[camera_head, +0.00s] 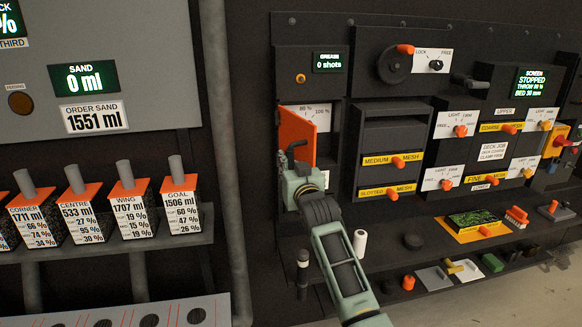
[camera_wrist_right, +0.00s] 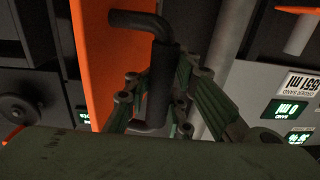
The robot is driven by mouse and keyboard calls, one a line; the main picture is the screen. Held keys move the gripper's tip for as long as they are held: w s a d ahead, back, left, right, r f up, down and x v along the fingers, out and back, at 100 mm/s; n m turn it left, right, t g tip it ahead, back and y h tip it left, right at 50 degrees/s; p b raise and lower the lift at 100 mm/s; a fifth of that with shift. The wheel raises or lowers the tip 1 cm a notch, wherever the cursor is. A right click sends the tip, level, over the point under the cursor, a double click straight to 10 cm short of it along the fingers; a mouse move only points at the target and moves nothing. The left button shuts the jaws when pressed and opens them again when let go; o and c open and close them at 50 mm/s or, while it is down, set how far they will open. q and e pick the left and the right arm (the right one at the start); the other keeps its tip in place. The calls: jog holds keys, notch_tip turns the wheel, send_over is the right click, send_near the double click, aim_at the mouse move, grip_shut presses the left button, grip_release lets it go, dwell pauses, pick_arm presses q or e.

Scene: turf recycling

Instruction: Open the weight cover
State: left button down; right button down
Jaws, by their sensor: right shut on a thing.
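The weight cover is an orange panel (camera_head: 296,132) on the left part of the dark machine front. It stands at an angle to the front, with a white scale plate marked in percent (camera_head: 322,114) showing beside it. In the right wrist view the orange cover (camera_wrist_right: 108,55) rises behind the fingers, with a bent black handle (camera_wrist_right: 160,70) in front of it. My right gripper (camera_head: 294,158) is at the cover's lower part. Its green fingers (camera_wrist_right: 155,100) are closed around the black handle. My left gripper is not in view.
Dark slotted panels with orange knobs (camera_head: 398,162) stand right of the cover. A shelf below holds a white roll (camera_head: 360,242), a turf sample (camera_head: 472,219) and several small tools. Labelled bins (camera_head: 180,206) stand on the left rack. A grey pipe (camera_head: 222,130) runs between.

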jog(key=c, duration=2)
grip_release()
jog(key=shift+a+f, duration=0.1)
jog(key=shift+f, duration=0.35)
jog(key=o, duration=0.4)
jog(key=shift+s+r, duration=0.3)
jog(key=shift+r, duration=0.1)
jog(key=shift+w, duration=0.1)
jog(key=s, duration=0.4)
jog(key=s+d, duration=0.1)
jog(key=s, duration=0.3)
jog(key=s+d, duration=0.1)
jog(key=s, duration=0.3)
jog(key=shift+d, duration=0.1)
jog(key=shift+w, duration=0.1)
